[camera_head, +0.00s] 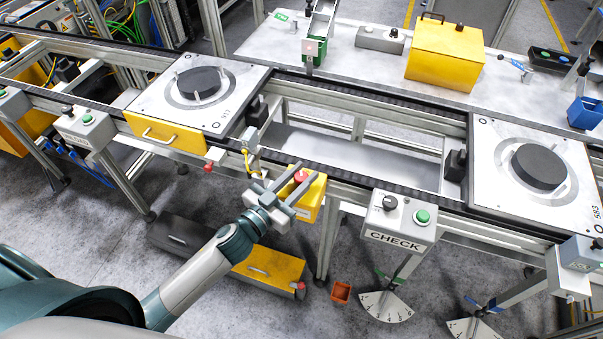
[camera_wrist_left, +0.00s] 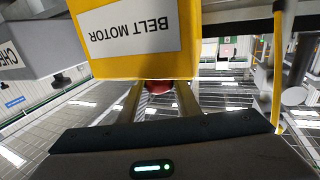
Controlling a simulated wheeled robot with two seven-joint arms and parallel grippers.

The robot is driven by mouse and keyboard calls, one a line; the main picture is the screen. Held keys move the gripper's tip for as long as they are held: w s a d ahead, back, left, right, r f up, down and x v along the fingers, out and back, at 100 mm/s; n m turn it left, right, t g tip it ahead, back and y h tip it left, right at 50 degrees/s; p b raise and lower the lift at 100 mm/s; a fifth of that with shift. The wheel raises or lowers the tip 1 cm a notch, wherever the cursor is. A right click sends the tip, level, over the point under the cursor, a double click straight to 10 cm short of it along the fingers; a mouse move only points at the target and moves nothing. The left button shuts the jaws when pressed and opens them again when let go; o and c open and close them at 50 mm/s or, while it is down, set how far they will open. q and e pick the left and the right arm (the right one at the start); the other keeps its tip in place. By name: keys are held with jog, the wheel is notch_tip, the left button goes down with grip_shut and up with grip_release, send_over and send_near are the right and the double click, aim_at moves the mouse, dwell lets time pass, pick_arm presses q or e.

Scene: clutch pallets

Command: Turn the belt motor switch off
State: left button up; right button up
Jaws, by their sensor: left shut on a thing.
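The yellow belt motor box (camera_head: 313,195) is mounted on the front rail of the conveyor, with a red switch knob (camera_head: 300,176) on it. In the left wrist view the box (camera_wrist_left: 130,63) appears upside down with a white "BELT MOTOR" label (camera_wrist_left: 133,34). My left gripper (camera_head: 297,180) is at the box with its fingers on either side of the red knob. In the left wrist view the red knob (camera_wrist_left: 157,86) shows between the fingers, mostly hidden behind the box's edge. The gripper is shut on it. The knob's turn position cannot be made out. My right gripper is not in view.
A grey CHECK box (camera_head: 400,222) with a black knob and green button is right of the yellow box. Pallets with black discs sit on the belt at left (camera_head: 160,112) and right (camera_head: 500,210).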

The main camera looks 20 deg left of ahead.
pick_arm(q)
jog(key=shift+n+t+y+b, duration=0.5)
jog(key=shift+n+y+b, duration=0.2)
jog(key=shift+n+y, duration=0.95)
jog(key=shift+y+b, duration=0.3)
jog(key=shift+y, duration=0.75)
jog(key=shift+n+y, duration=0.25)
jog(key=shift+y, duration=0.05)
jog(key=o, duration=1)
jog(key=shift+s, duration=0.1)
